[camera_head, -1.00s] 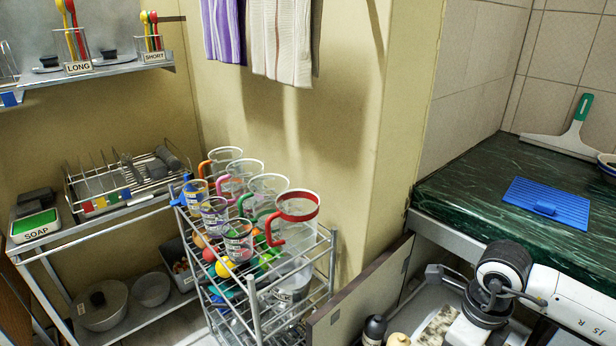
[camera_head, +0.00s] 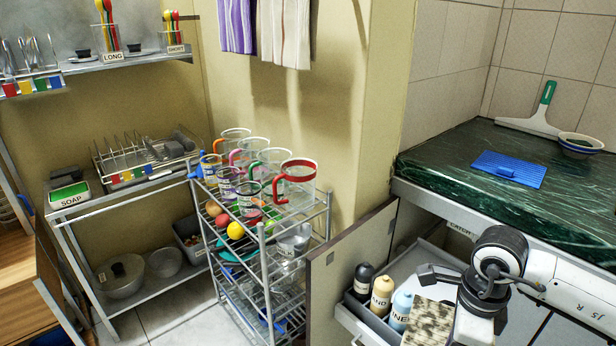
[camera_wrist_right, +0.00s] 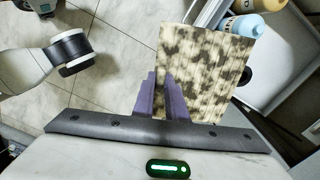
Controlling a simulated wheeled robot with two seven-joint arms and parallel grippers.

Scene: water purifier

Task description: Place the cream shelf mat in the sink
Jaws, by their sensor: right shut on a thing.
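The cream shelf mat (camera_head: 429,323), stained with dark patches, is at the bottom of the head view, beside my right arm's wrist. In the right wrist view my right gripper (camera_wrist_right: 160,92) is shut on the near edge of the mat (camera_wrist_right: 205,70), which extends away from the purple fingers above the floor and the drawer's edge. No sink is clearly in view.
An open pull-out drawer (camera_head: 352,322) under the dark green counter (camera_head: 440,165) holds several bottles (camera_head: 380,296). A cabinet door (camera_head: 345,262) stands open beside it. A wire rack (camera_head: 262,260) with jugs stands left.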

